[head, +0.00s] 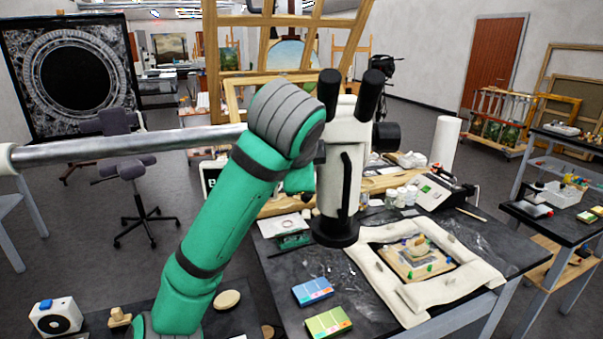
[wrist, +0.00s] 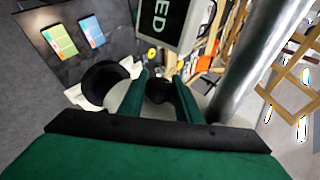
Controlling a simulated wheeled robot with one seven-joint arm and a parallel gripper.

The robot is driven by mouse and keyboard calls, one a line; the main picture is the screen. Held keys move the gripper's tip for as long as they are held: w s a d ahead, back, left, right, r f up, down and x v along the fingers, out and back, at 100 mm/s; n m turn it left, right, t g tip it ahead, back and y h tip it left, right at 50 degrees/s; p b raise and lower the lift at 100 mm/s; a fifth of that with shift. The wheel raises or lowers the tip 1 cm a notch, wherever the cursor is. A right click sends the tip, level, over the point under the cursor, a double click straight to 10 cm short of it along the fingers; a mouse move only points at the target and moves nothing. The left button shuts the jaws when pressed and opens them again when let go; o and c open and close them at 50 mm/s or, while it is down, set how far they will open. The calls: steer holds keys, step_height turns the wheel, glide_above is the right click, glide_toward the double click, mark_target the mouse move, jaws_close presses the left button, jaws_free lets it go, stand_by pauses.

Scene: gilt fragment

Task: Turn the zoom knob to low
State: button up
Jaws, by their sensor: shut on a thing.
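The white microscope (head: 343,165) stands upright on the dark table, with two black eyepieces on top and a black round knob (head: 386,137) on its right side. My gripper (wrist: 160,82) is at the microscope's left side, its two green fingers on either side of a dark round knob (wrist: 158,91). The fingers are shut on this knob, which I take to be the zoom knob. In the head view my green arm hides the knob and most of the gripper. No marking for low is readable.
A cushioned frame (head: 434,297) surrounds a gilt fragment board (head: 415,258) right of the microscope. Blue (head: 312,291) and green (head: 328,322) cards lie in front. A lettered sign (wrist: 165,20) and a metal pole (wrist: 260,60) are close to my gripper.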

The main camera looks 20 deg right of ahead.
steer(key=shift+w+r, duration=0.1)
steer(key=o, duration=0.8)
steer(key=shift+o, duration=1.3)
steer(key=shift+d, duration=0.15)
steer(key=shift+a, duration=0.2)
steer(key=v, duration=1)
steer(key=shift+s, duration=0.4)
steer(key=shift+r, duration=0.1)
